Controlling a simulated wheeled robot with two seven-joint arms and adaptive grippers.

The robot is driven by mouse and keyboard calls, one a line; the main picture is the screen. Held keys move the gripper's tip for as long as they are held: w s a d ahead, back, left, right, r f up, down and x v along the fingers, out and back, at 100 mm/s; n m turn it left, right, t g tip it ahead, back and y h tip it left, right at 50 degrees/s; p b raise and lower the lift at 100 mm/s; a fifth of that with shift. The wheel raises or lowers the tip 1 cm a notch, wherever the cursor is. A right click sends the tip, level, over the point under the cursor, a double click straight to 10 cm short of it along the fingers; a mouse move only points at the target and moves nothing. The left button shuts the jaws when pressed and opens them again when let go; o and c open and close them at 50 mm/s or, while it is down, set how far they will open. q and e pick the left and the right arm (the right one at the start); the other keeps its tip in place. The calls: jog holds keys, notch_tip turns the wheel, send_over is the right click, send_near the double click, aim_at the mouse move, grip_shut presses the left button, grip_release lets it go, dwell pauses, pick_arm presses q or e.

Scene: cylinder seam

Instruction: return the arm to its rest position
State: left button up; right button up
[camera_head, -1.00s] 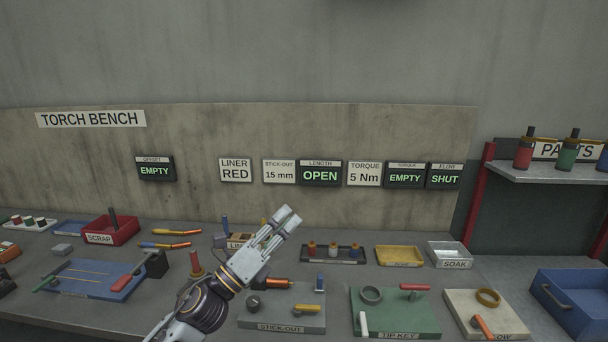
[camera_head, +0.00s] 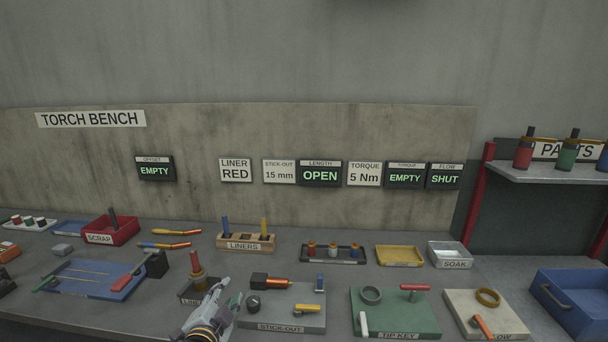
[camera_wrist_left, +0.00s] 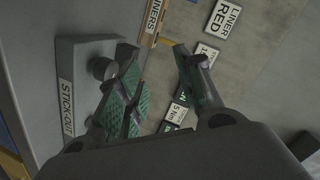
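My left gripper (camera_head: 227,293) is low at the front edge of the bench, between the liner stand and the STICK-OUT block. In the left wrist view its two fingers (camera_wrist_left: 154,55) are apart with green pads, and nothing is between them. Part of my left forearm shows at the bottom edge in the head view. My right arm and right gripper are not seen.
The grey STICK-OUT block (camera_head: 300,319) is close on the right of the gripper. A stand with a red-topped post (camera_head: 195,265) is just behind it. The LINERS rack (camera_head: 262,243) and black tray (camera_head: 333,259) stand farther back. Clear bench lies left of the gripper.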

pick_arm(q)
jog(key=s+a+f+n+g, duration=0.1)
jog(key=s+f+n+g, duration=0.45)
jog(key=s+f, duration=0.5)
jog(key=s+a+f+n+g, duration=0.2)
jog(key=s+f+n+g, duration=0.35)
jog(key=s, duration=0.75)
notch_tip(320, 180, down, 35)
jog(key=s+m+g, duration=0.2)
jog(key=s+a+f, duration=0.2)
jog(key=s+f, duration=0.8)
jog(key=s, duration=0.1)
jog(key=s+a+f+g, duration=0.1)
jog(key=s+f, duration=0.9)
jog(key=s, duration=0.1)
jog(key=shift+s+a+f, duration=0.15)
jog(key=shift+s+a, duration=0.05)
jog(key=shift+a, duration=0.15)
